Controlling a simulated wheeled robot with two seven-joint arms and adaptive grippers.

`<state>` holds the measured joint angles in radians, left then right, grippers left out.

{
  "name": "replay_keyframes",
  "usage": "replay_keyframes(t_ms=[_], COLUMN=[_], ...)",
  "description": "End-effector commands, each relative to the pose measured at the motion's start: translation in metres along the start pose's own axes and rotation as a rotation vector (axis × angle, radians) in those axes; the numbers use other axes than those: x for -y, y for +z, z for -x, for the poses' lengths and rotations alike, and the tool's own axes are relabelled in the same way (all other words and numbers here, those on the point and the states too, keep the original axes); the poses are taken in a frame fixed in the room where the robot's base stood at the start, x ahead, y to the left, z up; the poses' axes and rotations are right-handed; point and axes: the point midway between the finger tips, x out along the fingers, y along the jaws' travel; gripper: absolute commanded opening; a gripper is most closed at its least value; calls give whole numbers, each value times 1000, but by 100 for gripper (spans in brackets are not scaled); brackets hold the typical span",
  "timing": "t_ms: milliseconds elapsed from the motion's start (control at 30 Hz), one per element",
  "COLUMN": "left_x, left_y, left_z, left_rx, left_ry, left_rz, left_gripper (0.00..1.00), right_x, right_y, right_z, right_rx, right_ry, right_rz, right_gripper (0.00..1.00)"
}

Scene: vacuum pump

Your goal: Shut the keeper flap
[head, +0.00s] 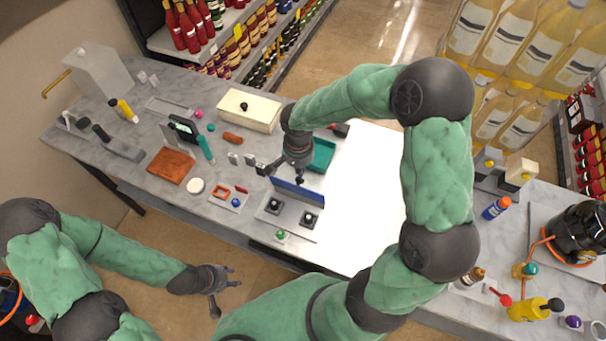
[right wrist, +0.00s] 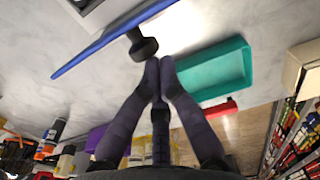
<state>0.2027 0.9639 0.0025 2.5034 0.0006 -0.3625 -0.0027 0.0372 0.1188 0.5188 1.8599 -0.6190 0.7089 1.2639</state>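The keeper flap looks to be the blue panel (head: 298,192), standing raised along the back edge of a light plate (head: 291,222) with two black knobs. In the right wrist view the blue flap (right wrist: 105,42) runs diagonally, with a black knob (right wrist: 142,46) on its face. My right gripper (right wrist: 161,62) has its fingertips together, right beside that knob; I cannot tell whether they touch it. Nothing shows between the fingers. In the head view the right gripper (head: 291,171) is just behind the flap. My left gripper (head: 227,297) is open and empty, off the table's front edge.
A teal tray (head: 322,155) lies behind the flap, also in the wrist view (right wrist: 215,72). A cream box (head: 250,110) stands further back. A small plate with parts (head: 228,196) and a wooden block (head: 171,166) lie left. The white surface right of the flap is clear.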

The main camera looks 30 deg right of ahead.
Motion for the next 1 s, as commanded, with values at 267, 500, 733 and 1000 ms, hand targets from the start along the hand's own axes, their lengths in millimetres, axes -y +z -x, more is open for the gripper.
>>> replay_keyframes(t_ms=[267, 500, 733, 1000], left_x=[19, 33, 46, 57], left_y=[-2, -4, -5, -6], left_z=[-53, -93, -128, -161], left_rx=[0, 0, 0, 0], left_ry=[0, 0, 0, 0], left_rz=[0, 0, 0, 0], left_gripper=[40, 40, 40, 40], right_x=[2, 3, 4, 4], right_y=[16, 29, 42, 56], right_z=[-4, -2, -2, -2], right_rx=[-155, -286, -413, -514], right_ry=[3, 9, 16, 22], right_rz=[3, 1, 0, -6], right_gripper=[0, 0, 0, 0])
